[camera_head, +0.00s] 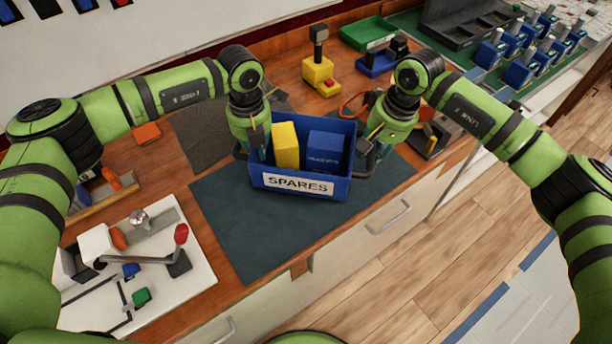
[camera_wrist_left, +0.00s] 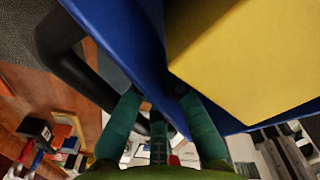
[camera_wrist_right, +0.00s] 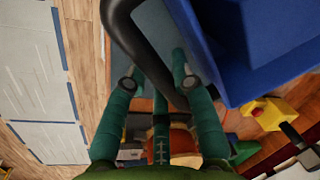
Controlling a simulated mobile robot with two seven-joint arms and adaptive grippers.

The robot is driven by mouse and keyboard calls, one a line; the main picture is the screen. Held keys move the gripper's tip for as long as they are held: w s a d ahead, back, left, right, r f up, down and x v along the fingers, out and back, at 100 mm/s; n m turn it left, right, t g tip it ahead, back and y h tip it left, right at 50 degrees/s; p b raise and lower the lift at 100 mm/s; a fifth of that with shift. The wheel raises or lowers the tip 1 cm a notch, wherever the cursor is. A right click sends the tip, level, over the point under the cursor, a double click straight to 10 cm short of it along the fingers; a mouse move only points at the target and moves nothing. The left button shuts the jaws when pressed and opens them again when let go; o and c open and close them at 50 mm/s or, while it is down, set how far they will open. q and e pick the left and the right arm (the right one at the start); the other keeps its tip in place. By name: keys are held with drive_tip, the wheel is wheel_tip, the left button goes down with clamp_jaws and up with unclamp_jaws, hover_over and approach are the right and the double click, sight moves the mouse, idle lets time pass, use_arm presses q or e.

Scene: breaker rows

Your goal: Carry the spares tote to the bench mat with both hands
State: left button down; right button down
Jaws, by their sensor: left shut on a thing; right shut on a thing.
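The blue spares tote (camera_head: 340,187), labelled SPARES, is over the upper right part of the dark bench mat (camera_head: 245,235). I cannot tell whether its underside touches the mat. It holds a yellow block (camera_head: 285,145) and a blue box (camera_head: 325,150). My left gripper (camera_head: 256,155) is shut at the tote's left side, by a black handle (camera_wrist_left: 70,60). My right gripper (camera_head: 368,153) is shut at its right side, with the black handle (camera_wrist_right: 135,40) between its fingers. The tote looks about level.
A white board with a red-knobbed lever (camera_head: 180,235) lies left of the mat. A yellow device (camera_head: 318,72), a green tray (camera_head: 368,33) and a blue tray (camera_head: 378,62) are behind the tote. The mat's front part is clear, near the bench's front edge.

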use_arm(q)
drive_tip(key=shift+a, duration=0.1)
use_arm(e)
drive_tip(key=shift+a, duration=0.1)
use_arm(q)
drive_tip(key=shift+f, duration=0.1)
use_arm(e)
drive_tip(key=shift+f, duration=0.1)
